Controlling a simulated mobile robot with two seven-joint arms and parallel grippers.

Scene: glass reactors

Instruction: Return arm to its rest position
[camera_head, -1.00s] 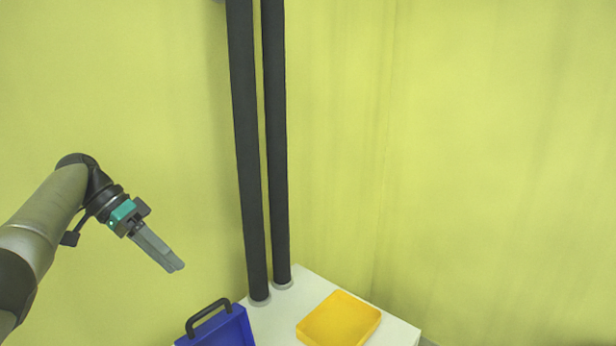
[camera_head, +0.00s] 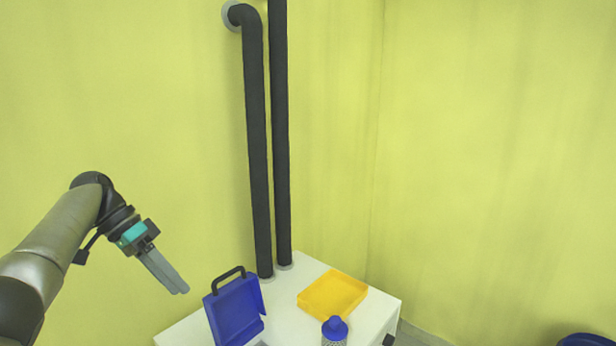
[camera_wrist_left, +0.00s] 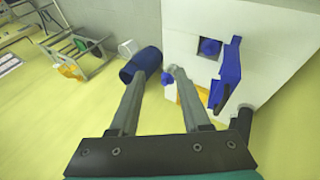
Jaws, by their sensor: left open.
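My left gripper (camera_head: 181,288) hangs in the air at the left of the head view, in front of the yellow-green wall and to the left of the white table. Its fingers point down and to the right. In the left wrist view the two fingers (camera_wrist_left: 160,75) are spread apart with nothing held between them. My right gripper is in neither current view.
A blue barrel (camera_wrist_left: 142,64) stands on the floor.

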